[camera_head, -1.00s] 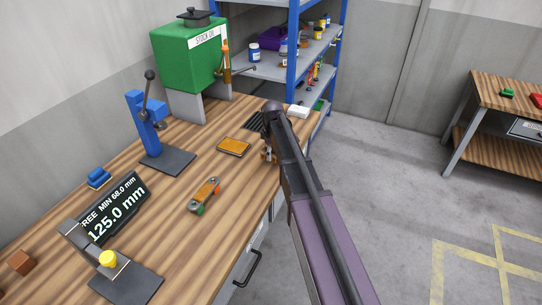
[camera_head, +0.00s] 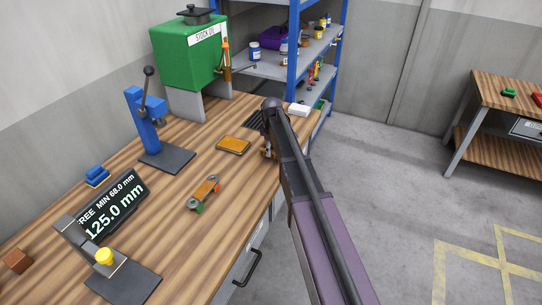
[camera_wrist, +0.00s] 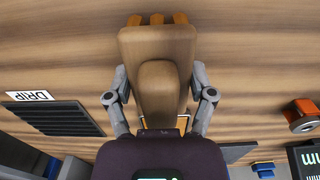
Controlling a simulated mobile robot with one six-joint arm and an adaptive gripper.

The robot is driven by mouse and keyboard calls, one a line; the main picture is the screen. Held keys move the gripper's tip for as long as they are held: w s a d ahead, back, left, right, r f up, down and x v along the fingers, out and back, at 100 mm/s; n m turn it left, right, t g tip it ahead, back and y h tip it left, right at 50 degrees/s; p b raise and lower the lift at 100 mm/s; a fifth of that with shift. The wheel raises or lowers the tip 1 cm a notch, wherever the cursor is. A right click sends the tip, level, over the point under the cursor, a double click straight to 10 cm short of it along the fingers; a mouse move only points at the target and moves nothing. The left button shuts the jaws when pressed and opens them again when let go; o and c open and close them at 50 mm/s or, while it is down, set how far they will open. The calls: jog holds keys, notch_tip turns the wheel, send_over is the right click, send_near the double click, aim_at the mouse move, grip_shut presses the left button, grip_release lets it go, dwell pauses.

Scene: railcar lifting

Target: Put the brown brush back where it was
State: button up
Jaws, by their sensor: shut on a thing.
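The brown brush (camera_wrist: 158,95) fills the middle of the wrist view, a wooden block with a rounded raised part and several orange tips at its top edge. My gripper (camera_wrist: 160,85) is shut on it, one grey finger against each side. Wood-grained bench top shows behind the brush; I cannot tell whether the brush touches it. In the head view my gripper (camera_head: 268,150) is over the bench's right edge, largely hidden by my arm, and the brush is hard to make out there.
A dark drip grate (camera_head: 255,119) lies close behind my gripper. An orange pad (camera_head: 233,145) and a small wheeled railcar (camera_head: 203,194) lie to the left. A blue press (camera_head: 150,130), green stock box (camera_head: 187,55) and a display (camera_head: 113,205) stand on the bench (camera_head: 165,205).

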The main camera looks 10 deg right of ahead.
jog(key=shift+f+b, duration=0.65)
jog(key=shift+f, duration=0.3)
jog(key=shift+f, duration=0.15)
jog(key=o, duration=0.9)
jog(key=shift+o, duration=0.2)
jog(key=shift+r, duration=0.25)
notch_tip(320, 180, up, 12)
jog(key=p, duration=1.2)
jog(key=shift+s, duration=0.1)
